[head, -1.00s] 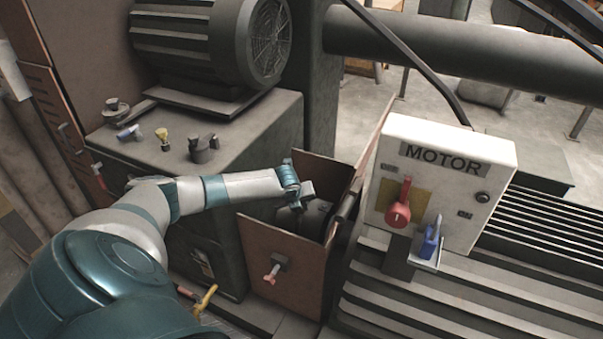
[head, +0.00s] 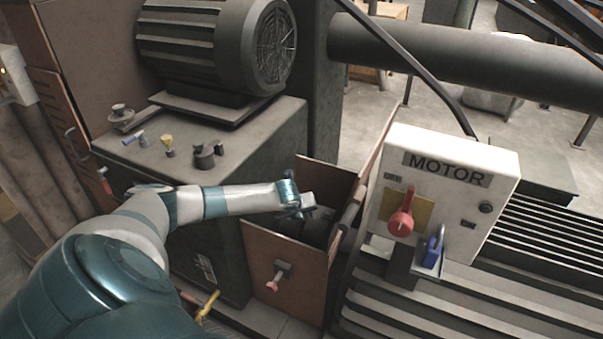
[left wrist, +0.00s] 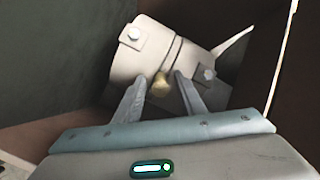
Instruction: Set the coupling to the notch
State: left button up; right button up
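The coupling (left wrist: 165,62) shows in the left wrist view as a pale cylinder with a dark band round it, two bolts and a thin pale lever at its right. A small brass knob (left wrist: 161,84) sits on its near side. My left gripper (left wrist: 161,82) is close to the coupling, its fingers apart with the knob between the tips; small gaps seem to remain. In the head view my left gripper (head: 308,204) is in the open-topped brown guard box, where its fingers and most of the coupling are hidden. My right gripper is not in view. I cannot make out a notch.
The box's brown front panel (head: 284,270) and right wall close in on the gripper. The white MOTOR box (head: 440,195) with a red switch (head: 400,221) and blue padlock (head: 433,252) stands to the right. A large motor (head: 215,45) sits behind.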

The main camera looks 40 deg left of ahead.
pick_arm(q)
jog(key=shift+r, duration=0.1)
jog(key=v, duration=1.7)
jog(key=shift+s, duration=0.15)
jog(key=shift+s, duration=0.1)
